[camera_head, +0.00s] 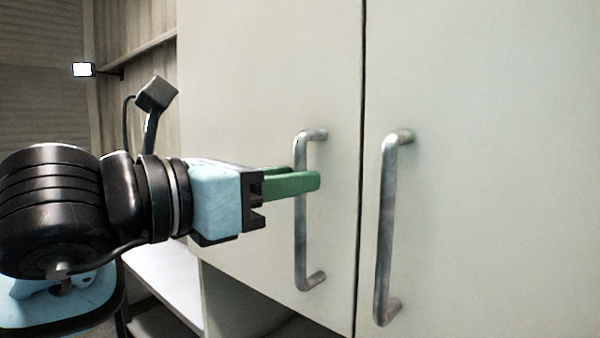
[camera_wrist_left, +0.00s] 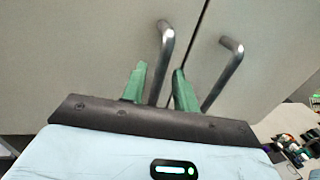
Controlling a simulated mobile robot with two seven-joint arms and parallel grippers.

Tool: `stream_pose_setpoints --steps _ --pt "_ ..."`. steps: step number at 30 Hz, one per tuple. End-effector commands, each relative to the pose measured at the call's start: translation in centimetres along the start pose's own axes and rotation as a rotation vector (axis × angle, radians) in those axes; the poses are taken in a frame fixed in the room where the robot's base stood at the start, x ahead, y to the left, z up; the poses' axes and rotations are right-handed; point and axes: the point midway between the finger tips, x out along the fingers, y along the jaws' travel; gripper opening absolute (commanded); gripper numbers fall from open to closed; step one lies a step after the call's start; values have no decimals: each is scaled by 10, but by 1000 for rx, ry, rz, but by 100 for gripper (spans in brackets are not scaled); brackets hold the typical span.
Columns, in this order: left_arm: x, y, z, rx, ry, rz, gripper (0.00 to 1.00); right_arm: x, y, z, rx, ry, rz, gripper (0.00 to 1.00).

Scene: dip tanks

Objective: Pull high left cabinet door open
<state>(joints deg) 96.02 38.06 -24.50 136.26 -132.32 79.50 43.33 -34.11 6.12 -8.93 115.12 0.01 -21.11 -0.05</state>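The high left cabinet door (camera_head: 250,90) is a pale grey-white panel and looks closed, flush with its neighbour. Its metal bar handle (camera_head: 302,240) stands upright near its right edge. My left gripper (camera_head: 300,180) reaches in from the left, with its green fingers at the upper half of this handle. In the left wrist view, the handle (camera_wrist_left: 162,55) runs between the two spread fingers (camera_wrist_left: 158,88), with a gap showing on both sides. The near finger hides part of the bar in the head view. My right gripper is not in view.
The right door (camera_head: 480,200) has its own bar handle (camera_head: 385,230), close to the right of my left fingers. A white surface (camera_head: 165,280) lies below at the left. Small clutter (camera_wrist_left: 292,150) shows at the lower right of the wrist view.

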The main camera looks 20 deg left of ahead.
Motion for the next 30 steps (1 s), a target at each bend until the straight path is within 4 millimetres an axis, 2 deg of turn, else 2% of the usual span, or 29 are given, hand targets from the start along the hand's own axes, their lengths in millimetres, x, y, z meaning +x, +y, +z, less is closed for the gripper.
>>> stream_pose_setpoints --steps 6,16,23,30 --pt "21 0 1 -1 -1 0 30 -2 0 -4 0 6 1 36" --pt "25 0 0 0 0 0 30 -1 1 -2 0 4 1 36" --pt "24 0 0 0 0 0 1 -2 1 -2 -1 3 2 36" --pt "24 0 0 0 0 0 0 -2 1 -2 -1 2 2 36"
